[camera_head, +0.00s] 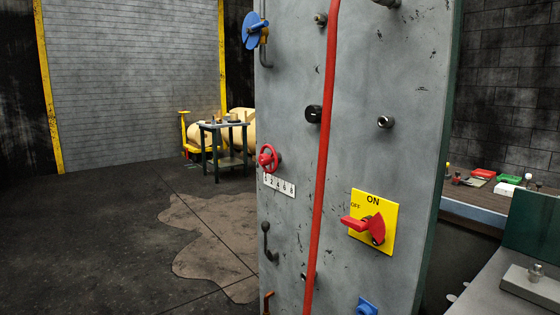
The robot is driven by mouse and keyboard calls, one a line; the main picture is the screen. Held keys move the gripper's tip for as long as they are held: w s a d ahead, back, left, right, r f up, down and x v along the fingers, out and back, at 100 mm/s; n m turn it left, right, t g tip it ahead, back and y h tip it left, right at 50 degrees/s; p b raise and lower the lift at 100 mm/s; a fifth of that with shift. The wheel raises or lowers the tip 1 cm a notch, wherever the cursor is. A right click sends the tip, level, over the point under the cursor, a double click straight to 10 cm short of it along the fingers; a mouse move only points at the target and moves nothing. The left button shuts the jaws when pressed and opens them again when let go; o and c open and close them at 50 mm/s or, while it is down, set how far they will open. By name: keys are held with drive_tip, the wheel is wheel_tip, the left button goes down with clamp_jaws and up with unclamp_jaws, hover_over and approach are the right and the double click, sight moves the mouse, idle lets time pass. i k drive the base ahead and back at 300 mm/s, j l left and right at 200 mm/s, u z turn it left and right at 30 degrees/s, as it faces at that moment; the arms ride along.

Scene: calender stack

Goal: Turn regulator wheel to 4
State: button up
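The regulator wheel is a small red handwheel (268,158) on the left part of the grey panel (345,150), near its left edge. A white scale plate (279,185) with a row of black numbers sits just below it. The numbers are small, and I cannot tell which one the wheel points to. My gripper is not in view, and nothing touches the wheel.
A red pipe (321,150) runs down the panel right of the wheel. A yellow ON/OFF plate with a red switch (374,221), a blue valve handle (251,31) and several knobs stick out of the panel. A small table (223,125) stands behind left. The floor at left is open.

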sight(264, 159)
drive_tip(key=u, duration=0.25)
drive_tip(key=i+j, duration=0.1)
drive_tip(key=i, duration=0.5)
drive_tip(key=i+j, duration=0.1)
drive_tip(key=i, duration=0.55)
drive_tip(key=z, duration=0.05)
